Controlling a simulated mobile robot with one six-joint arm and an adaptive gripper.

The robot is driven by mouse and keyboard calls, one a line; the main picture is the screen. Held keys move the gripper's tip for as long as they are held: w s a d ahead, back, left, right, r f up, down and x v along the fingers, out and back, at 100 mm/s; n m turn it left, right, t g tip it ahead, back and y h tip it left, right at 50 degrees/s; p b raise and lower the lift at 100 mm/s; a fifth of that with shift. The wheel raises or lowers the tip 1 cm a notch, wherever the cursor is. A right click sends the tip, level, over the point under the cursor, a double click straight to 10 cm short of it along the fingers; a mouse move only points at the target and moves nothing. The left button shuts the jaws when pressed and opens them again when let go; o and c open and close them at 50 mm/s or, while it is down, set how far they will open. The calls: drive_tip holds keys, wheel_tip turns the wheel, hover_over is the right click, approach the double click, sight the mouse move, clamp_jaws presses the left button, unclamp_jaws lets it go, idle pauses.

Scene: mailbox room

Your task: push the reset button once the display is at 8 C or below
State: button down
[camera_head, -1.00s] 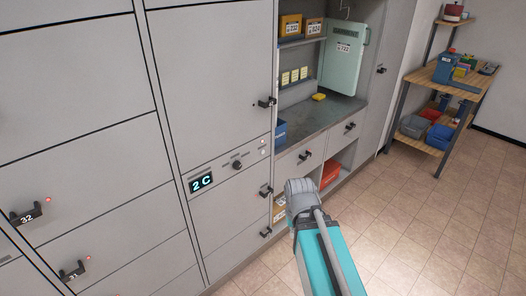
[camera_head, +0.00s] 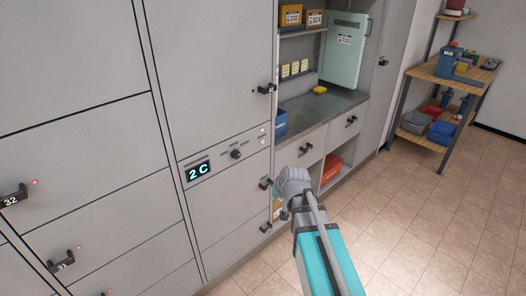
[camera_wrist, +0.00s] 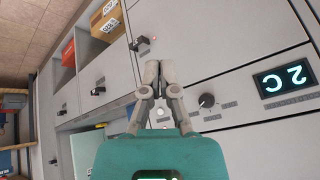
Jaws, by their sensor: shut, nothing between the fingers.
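In the wrist view, a pale button (camera_wrist: 160,112) shows between my finger links. My gripper (camera_wrist: 159,70) is shut and empty, its tips in front of the cabinet front beside the panel. I cannot tell whether they touch it.
Cabinet handles (camera_head: 267,89) jut out near the panel. A counter recess (camera_head: 320,110) with a yellow item and a pale green case (camera_head: 345,48) lies to the right. A wooden shelf unit (camera_head: 455,72) stands farther right. The tiled floor (camera_head: 420,215) is clear.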

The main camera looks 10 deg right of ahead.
sight(262, 141)
drive_tip(key=w+f+m+t+b, duration=0.2)
drive_tip(key=w+t+b, duration=0.55)
drive_tip(key=w, duration=0.75)
drive_tip(key=w+d+r+m+t+h+b, duration=0.1)
drive_tip(key=w+d+m+t+h+b, duration=0.4)
drive_tip(key=w+b, duration=0.4)
drive_tip(key=shift+w+d+r+m+t+h+b, duration=0.35)
drive_tip(key=shift+w+d+m+t, duration=0.2)
drive_tip(key=shift+d+m, duration=0.5)
drive_tip(key=shift+a, duration=0.15)
drive_tip(key=shift+w+a, duration=0.85)
drive_tip(key=shift+w, duration=0.35)
drive_tip(key=shift+w+a, duration=0.9)
drive_tip(key=shift+w, duration=0.25)
drive_tip(key=shift+w+a, duration=0.85)
drive_tip(key=shift+w, duration=0.35)
drive_tip(key=shift+w, duration=0.15)
drive_tip(key=shift+w+a, duration=0.2)
